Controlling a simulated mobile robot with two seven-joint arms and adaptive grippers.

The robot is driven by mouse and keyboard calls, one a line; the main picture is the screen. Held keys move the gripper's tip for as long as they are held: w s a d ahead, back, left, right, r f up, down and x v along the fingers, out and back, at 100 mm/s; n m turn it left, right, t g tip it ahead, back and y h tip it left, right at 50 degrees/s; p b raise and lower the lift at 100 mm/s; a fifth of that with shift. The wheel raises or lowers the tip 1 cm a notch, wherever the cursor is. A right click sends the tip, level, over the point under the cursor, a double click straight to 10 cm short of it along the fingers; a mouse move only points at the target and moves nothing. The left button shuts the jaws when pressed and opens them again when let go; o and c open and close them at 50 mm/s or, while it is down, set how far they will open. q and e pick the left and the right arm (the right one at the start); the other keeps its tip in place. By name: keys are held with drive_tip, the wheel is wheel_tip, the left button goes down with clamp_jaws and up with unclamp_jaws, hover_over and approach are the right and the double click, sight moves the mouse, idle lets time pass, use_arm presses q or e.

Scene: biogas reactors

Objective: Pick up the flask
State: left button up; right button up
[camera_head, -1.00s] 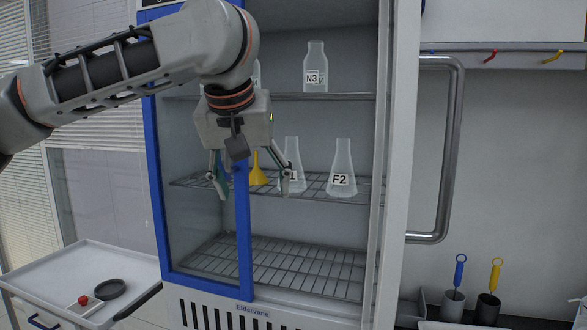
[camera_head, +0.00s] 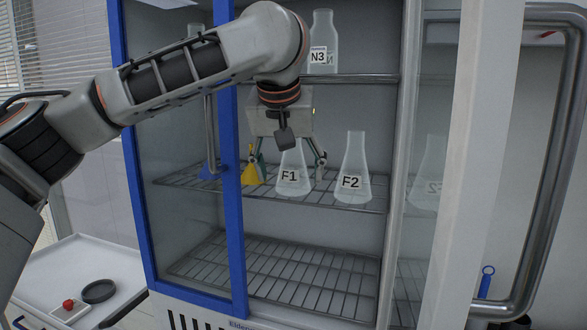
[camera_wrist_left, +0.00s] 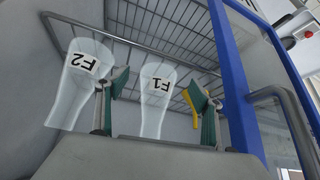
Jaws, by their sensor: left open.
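I cannot tell whether a finger touches glass. My right gripper is not in view.
The blue door frame (camera_head: 230,230) stands left of the gripper. Bottle N3 (camera_head: 323,42) is on the shelf above. The lower shelf (camera_head: 290,270) is empty.

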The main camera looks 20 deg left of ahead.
sight(293, 167)
use_arm(q)
drive_tip(key=w, duration=0.3)
drive_tip(key=w+a+p, duration=0.1)
drive_tip(key=w, duration=0.1)
drive_tip(key=shift+w+f, duration=0.15)
drive_tip(key=shift+w, duration=0.2)
drive_tip(key=shift+w+f, duration=0.1)
drive_tip(key=shift+f, duration=0.2)
drive_tip(key=c, duration=1.2)
